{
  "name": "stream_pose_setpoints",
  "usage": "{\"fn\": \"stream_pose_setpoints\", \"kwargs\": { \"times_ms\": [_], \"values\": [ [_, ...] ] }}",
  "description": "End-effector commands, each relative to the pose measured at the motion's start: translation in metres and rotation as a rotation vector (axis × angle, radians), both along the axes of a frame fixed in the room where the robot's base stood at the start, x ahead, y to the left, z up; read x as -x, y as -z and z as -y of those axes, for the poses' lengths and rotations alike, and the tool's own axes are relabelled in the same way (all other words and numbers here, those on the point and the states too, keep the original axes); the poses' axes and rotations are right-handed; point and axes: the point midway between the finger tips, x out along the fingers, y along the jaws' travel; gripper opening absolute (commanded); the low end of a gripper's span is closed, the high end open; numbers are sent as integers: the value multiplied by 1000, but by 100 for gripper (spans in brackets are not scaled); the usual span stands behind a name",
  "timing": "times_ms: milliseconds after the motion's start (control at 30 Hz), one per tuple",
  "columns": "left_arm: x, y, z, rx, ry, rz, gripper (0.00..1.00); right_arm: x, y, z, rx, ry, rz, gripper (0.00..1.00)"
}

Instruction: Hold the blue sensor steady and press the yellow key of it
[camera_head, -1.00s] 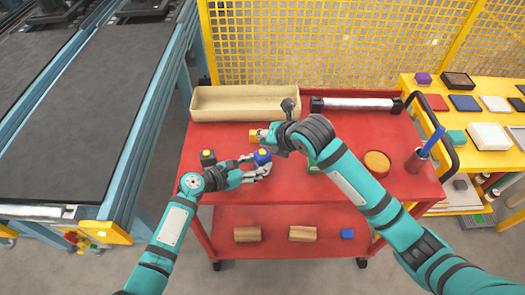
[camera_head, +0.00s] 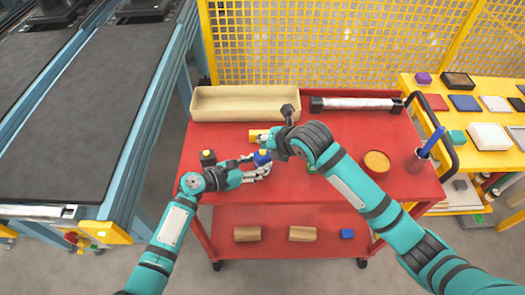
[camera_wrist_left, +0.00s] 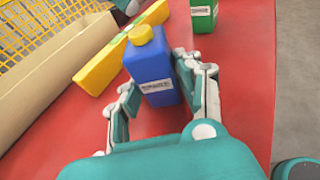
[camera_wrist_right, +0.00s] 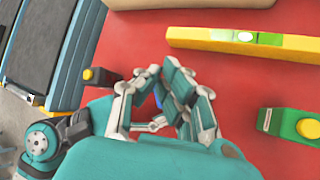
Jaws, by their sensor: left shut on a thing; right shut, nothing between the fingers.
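The blue sensor (camera_wrist_left: 152,66) stands upright in the left wrist view, with its round yellow key (camera_wrist_left: 141,34) on top and a barcode label on its side. My left gripper (camera_wrist_left: 157,84) is shut on it, one finger on each side. In the head view the blue sensor (camera_head: 262,158) is partly covered at the front of the red cart top. My right gripper (camera_wrist_right: 160,82) is shut and empty, close above the sensor. Only a small blue patch shows behind its fingers in the right wrist view, so I cannot tell whether it touches the key.
A yellow level (camera_wrist_left: 120,55) lies behind the sensor. A black sensor with a yellow key (camera_head: 208,158) stands to the left, and a green one (camera_wrist_right: 287,123) stands to the right. A beige bin (camera_head: 245,104) sits at the back of the red cart (camera_head: 345,125).

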Motion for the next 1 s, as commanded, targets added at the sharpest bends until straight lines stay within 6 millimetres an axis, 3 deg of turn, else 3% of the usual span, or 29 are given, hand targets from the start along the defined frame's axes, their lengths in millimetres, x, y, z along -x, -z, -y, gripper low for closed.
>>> {"fn": "stream_pose_setpoints", "kwargs": {
  "times_ms": [1000],
  "values": [
    [0, 1, 0, 0, 1, -2, 17, 0, 9, 0, 1, 1, 0, 0]
  ]
}}
